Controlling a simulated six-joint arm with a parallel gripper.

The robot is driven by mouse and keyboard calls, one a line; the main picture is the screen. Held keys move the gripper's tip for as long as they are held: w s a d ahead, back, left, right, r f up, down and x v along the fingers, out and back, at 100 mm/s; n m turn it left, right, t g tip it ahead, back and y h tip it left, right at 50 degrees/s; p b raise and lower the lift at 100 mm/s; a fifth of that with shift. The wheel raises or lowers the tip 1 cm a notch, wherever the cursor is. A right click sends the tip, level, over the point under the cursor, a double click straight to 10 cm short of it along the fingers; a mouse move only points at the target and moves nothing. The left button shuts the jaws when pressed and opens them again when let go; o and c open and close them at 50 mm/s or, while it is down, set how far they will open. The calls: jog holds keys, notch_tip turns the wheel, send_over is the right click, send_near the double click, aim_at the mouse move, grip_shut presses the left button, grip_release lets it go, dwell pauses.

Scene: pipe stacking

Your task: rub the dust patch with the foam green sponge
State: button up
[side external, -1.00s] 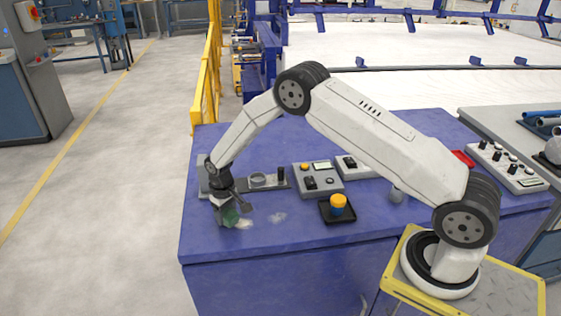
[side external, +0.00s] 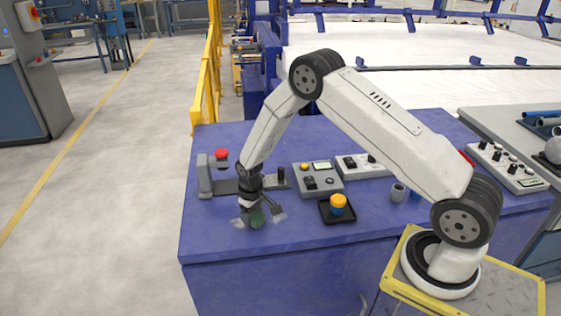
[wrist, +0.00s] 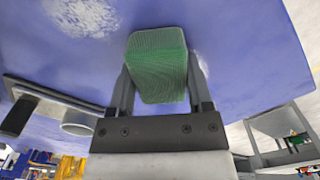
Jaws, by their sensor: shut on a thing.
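My gripper (side external: 254,212) is shut on the green sponge (side external: 257,217), low over the blue table. In the wrist view the sponge (wrist: 157,62) sits between the two fingers. Pale dust shows on both sides of the sponge: a patch (side external: 278,216) at its right and a smaller smear (side external: 236,222) at its left. In the wrist view a large whitish patch (wrist: 84,16) lies at the upper left and a fainter one (wrist: 203,64) beside the right finger. I cannot tell whether the sponge touches the tabletop.
A grey fixture (side external: 206,176) stands behind my gripper, with a red button (side external: 221,154) nearby. The front left of the blue table (side external: 215,250) is clear.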

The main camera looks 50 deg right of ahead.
aim_at(227, 224)
jog(key=w+a, duration=0.5)
jog(key=shift+w+a, duration=0.1)
jog(key=shift+a, duration=0.05)
jog(key=shift+w+a+r, duration=0.1)
jog(key=shift+w+a, duration=0.05)
notch_tip(227, 224, up, 8)
dwell(0.7)
